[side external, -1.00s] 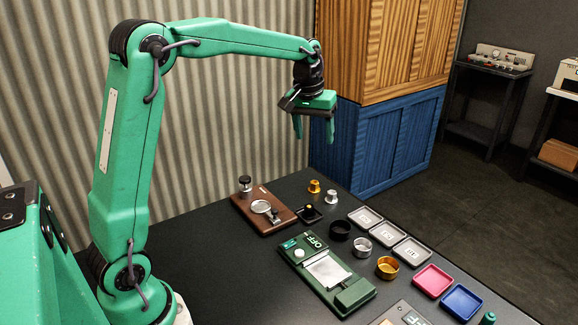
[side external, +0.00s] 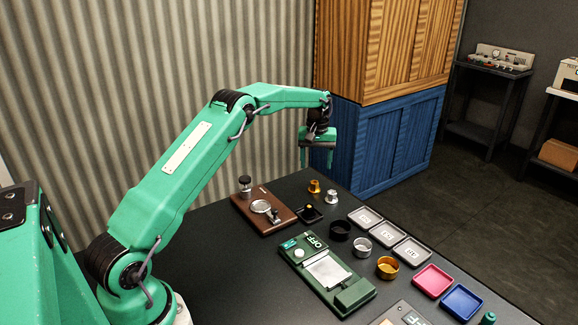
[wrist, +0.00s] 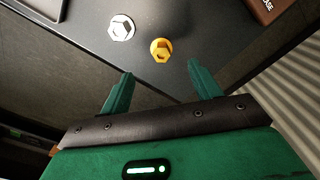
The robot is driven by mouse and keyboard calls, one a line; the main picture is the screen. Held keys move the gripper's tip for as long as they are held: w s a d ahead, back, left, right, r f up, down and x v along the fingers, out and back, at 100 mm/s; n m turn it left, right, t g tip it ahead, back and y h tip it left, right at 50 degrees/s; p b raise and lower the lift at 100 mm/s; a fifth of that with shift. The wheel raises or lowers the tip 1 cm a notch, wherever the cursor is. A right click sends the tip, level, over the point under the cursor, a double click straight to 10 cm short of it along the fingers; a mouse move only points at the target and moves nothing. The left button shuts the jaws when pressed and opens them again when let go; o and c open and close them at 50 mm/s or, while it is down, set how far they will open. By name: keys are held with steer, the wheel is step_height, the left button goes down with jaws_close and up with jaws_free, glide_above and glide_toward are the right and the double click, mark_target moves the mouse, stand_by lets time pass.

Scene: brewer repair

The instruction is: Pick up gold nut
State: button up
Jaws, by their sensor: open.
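The gold nut (side external: 314,186) stands on the dark table near its far edge, beside a silver nut (side external: 331,197). In the wrist view the gold nut (wrist: 161,50) shows ahead of the fingertips and between their lines, with the silver nut (wrist: 121,27) to its left. My gripper (side external: 317,166) hangs above the gold nut with its fingers pointing down. In the wrist view my gripper (wrist: 160,72) is open, with nothing between its fingers. A clear gap remains between fingers and nut.
A brown board (side external: 265,222) with metal parts lies left of the nuts. A small black tray (side external: 309,214) sits in front of them. Grey labelled trays (side external: 388,233), a black ring (side external: 340,230) and a green scale-like device (side external: 327,274) are nearer. A blue cabinet (side external: 385,145) stands behind the table.

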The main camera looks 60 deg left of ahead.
mark_target(314, 182)
steer(key=shift+a+f, duration=0.25)
steer(key=shift+f, duration=0.15)
steer(key=shift+f, duration=0.1)
steer(key=shift+f, duration=1.2)
steer(key=shift+f, duration=0.1)
steer(key=shift+f, duration=2.5)
steer(key=shift+c, duration=0.4)
steer(key=c, duration=1)
